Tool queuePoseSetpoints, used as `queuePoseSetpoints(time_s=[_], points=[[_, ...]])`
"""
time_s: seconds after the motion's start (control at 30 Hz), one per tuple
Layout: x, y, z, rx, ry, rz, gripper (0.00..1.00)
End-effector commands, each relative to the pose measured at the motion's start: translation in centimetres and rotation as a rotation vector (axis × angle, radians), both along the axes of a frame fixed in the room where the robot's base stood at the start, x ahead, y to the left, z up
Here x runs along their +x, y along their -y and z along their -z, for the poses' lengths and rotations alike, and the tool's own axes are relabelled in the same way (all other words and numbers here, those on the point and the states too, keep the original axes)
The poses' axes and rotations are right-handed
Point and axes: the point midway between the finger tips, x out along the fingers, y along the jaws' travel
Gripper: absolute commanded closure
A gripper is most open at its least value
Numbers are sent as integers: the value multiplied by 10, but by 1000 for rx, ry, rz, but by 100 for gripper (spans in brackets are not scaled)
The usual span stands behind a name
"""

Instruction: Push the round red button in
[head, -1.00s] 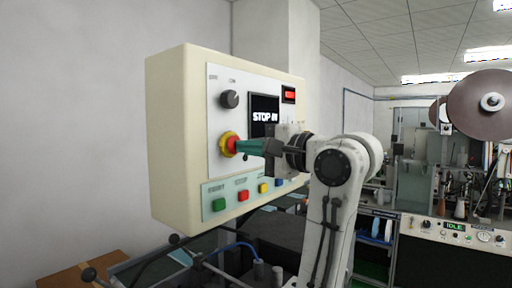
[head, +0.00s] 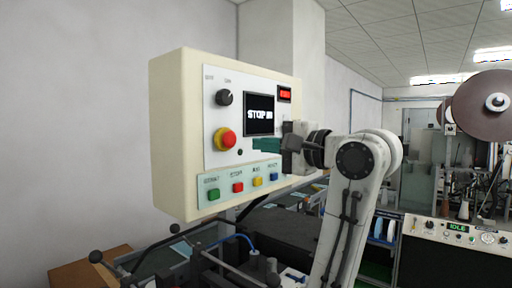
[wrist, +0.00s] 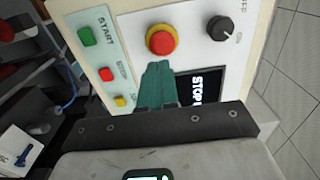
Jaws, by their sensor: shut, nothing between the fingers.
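The round red button (head: 228,139) sits on a yellow ring on the white panel of a cream control box (head: 172,140). It also shows in the wrist view (wrist: 161,42), just beyond my fingertips. My gripper (head: 256,146) has teal fingers, shut together and empty, right of the button in the head view. In the wrist view the shut fingers (wrist: 157,68) point towards the button, with a visible gap between. The display (head: 259,114) reads STOP and a partly unclear second word. How deep the button sits cannot be told.
A black knob (head: 224,97) is above the button. Below is a row of small square buttons, green (head: 214,194), red (head: 238,187), yellow and blue. A machine with a large brown reel (head: 490,100) stands at the right. Dark equipment with levers lies below the box.

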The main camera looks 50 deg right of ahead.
Motion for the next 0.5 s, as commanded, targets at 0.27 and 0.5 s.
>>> queuePoseSetpoints(time_s=[0.27,0.5], points=[[-43,3,2,-3,5,5,100],[-68,4,1,-2,4,3,100]])
